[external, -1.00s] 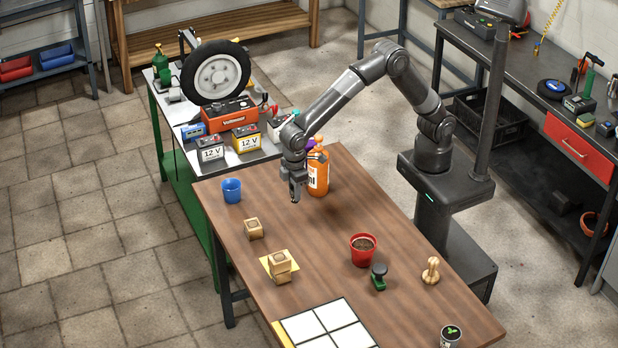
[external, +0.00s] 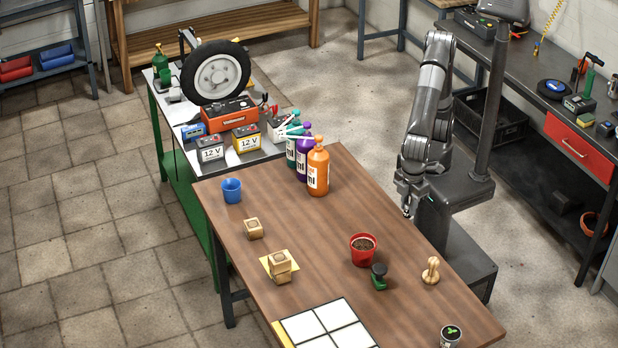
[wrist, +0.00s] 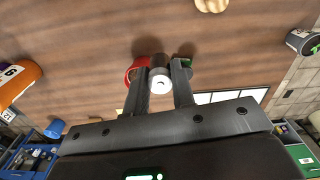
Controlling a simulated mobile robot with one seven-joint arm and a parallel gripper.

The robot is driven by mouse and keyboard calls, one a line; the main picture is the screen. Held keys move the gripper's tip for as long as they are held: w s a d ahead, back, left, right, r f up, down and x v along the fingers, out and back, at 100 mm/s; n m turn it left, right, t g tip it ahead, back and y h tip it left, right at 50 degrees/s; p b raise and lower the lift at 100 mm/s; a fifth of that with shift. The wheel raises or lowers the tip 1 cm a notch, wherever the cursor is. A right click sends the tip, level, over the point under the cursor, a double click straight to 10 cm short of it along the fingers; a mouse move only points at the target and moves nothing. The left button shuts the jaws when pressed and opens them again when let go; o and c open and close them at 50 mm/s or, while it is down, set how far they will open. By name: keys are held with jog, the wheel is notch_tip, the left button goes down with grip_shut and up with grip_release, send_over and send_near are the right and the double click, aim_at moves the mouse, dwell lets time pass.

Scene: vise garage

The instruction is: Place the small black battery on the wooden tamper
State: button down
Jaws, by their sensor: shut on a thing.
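My gripper (external: 407,210) is near the right edge of the table, close to my base. In the wrist view my gripper (wrist: 162,66) is shut on a small dark cylinder with a pale round end, the small black battery (wrist: 160,82). The battery is too small to make out in the external view. The wooden tamper (external: 431,271), pale with a rounded knob on top, stands upright on the table's right side, below and right of my gripper in the picture. A part of it shows at the top edge of the wrist view (wrist: 211,4). The battery and tamper are apart.
A red pot (external: 363,249) and a green-and-black stamp (external: 379,277) stand left of the tamper. A can with a green leaf mark (external: 451,336) stands near the front corner. Bottles (external: 318,168), a blue cup (external: 232,190) and wooden blocks (external: 281,263) are farther off.

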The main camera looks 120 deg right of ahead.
jog(key=s+a+f, duration=0.1)
jog(key=a+f, duration=0.1)
jog(key=a, duration=0.1)
jog(key=s+a+f, duration=0.2)
jog(key=a, duration=0.2)
jog(key=s+a+f, duration=0.1)
jog(key=a+f, duration=0.1)
jog(key=a, duration=0.2)
jog(key=shift+s+f, duration=0.25)
jog(key=shift+f, duration=2.2)
jog(key=shift+f, duration=0.15)
jog(key=c, duration=1.2)
grip_release()
notch_tip(320, 180, up, 12)
jog(key=shift+r, duration=0.2)
